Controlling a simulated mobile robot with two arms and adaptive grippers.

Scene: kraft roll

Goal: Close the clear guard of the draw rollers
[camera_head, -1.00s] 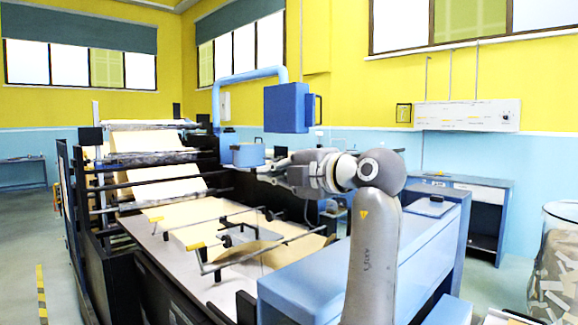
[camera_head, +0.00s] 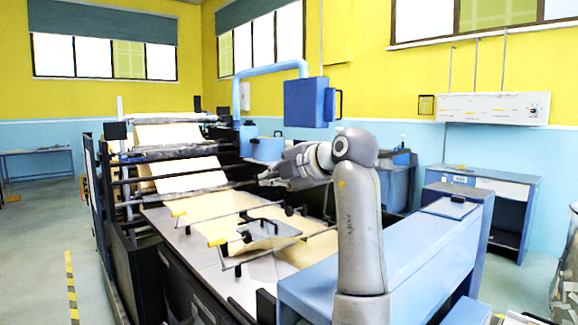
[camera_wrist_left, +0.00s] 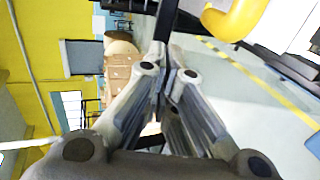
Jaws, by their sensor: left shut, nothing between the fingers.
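A thin frame with a dark handle (camera_head: 268,228) stands over the brown paper on the machine's bed; it may be the clear guard, but its transparent sheet is hard to make out. Two thin bars with yellow ends flank it. My left gripper (camera_head: 264,179) is above the far part of the bed, behind the handle in the picture, apart from it. In the left wrist view my left gripper (camera_wrist_left: 167,72) is shut and empty, with a dark bar (camera_wrist_left: 166,22) just beyond its fingertips; I cannot tell whether they touch. My right gripper is not in view.
Stacked rollers carrying paper (camera_head: 170,150) stand at the machine's far left. A blue box (camera_head: 308,102) hangs on a pipe above. A blue cabinet (camera_head: 430,250) borders the bed at right. Floor is free at left, beside a yellow-black stripe (camera_head: 71,288).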

